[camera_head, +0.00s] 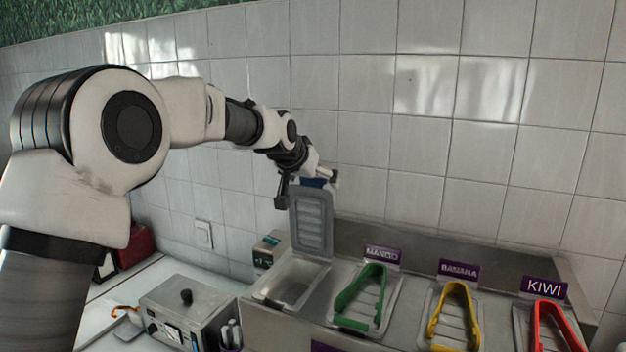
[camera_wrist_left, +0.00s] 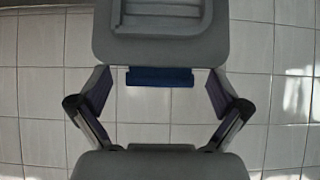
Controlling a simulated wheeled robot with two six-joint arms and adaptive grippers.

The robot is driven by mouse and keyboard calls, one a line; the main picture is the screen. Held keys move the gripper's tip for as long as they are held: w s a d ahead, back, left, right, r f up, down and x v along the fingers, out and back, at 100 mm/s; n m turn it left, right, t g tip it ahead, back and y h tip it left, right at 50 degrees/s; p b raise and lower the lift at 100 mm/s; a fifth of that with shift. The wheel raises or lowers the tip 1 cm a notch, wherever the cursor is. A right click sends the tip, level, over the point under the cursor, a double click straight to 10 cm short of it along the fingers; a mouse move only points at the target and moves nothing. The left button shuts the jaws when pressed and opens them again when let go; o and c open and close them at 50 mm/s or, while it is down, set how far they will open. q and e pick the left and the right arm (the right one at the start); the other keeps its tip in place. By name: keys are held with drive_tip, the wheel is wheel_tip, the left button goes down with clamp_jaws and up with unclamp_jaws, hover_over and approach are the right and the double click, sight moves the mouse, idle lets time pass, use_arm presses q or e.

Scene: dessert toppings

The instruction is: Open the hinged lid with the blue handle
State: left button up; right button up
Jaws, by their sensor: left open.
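The hinged lid (camera_head: 312,222) is grey and stands upright, swung up from its container (camera_head: 290,278), whose inside shows open. Its blue handle (camera_head: 316,183) is at the lid's top edge. My left gripper (camera_head: 306,186) is at that top edge, reaching over from the left. In the left wrist view the lid (camera_wrist_left: 160,38) fills the top middle, with the blue handle (camera_wrist_left: 158,76) at its edge. The fingers of the left gripper (camera_wrist_left: 158,95) are spread wide on either side of the handle, with gaps to it. My right gripper is not in view.
Closed containers with green (camera_head: 362,298), yellow (camera_head: 455,315) and red (camera_head: 553,328) handles stand to the right, behind them small purple signs. A metal box with a black knob (camera_head: 187,298) is at the left. The tiled wall is close behind.

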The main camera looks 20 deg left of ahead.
use_arm(q)
drive_tip(key=shift+s+r, duration=0.35)
drive_tip(key=shift+r, duration=0.1)
drive_tip(key=v, duration=1)
drive_tip(key=shift+s, duration=0.35)
drive_tip(key=shift+s+r, duration=0.15)
